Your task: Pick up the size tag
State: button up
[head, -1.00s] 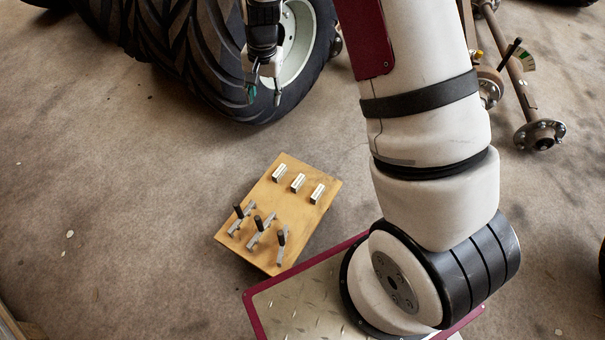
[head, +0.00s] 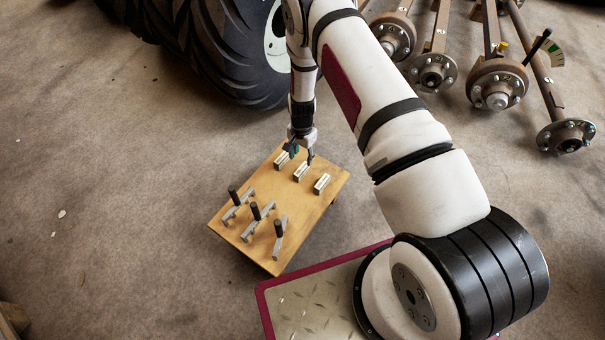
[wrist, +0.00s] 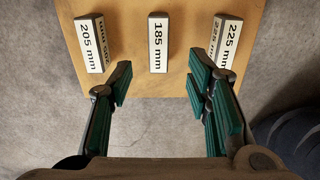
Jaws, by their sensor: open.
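Three white-faced size tags stand in a row on a wooden board (head: 262,222). In the wrist view they read 205 mm (wrist: 90,45), 185 mm (wrist: 158,43) and 225 mm (wrist: 226,42). The task does not say which one is meant. My gripper (wrist: 163,82) is open and empty, its green-padded fingers spread wide. The 185 mm tag appears between and beyond the fingertips, and the right finger overlaps the 225 mm tag in the picture. In the head view my gripper (head: 302,156) is over the tag end of the board and partly covers the tags there.
Several dark-handled metal clamps or levers (head: 256,212) stand on the near-left part of the board. A large tyre (head: 225,50) is behind it. Axles with hubs (head: 497,88) lie at the upper right. Bare floor (head: 110,190) is open to the left.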

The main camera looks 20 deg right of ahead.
aim_at(302, 169)
notch_tip(302, 169, down, 3)
jog(key=shift+f+b, duration=0.1)
jog(key=shift+b, duration=0.3)
jog(key=shift+s+a+f+b, duration=0.15)
jog(key=shift+f+b, duration=0.5)
jog(key=shift+f, duration=0.7)
jog(key=shift+s+f+b, duration=0.1)
jog(key=shift+f+b, duration=0.55)
jog(key=shift+f, duration=0.7)
jog(key=shift+r, duration=0.1)
grip_shut()
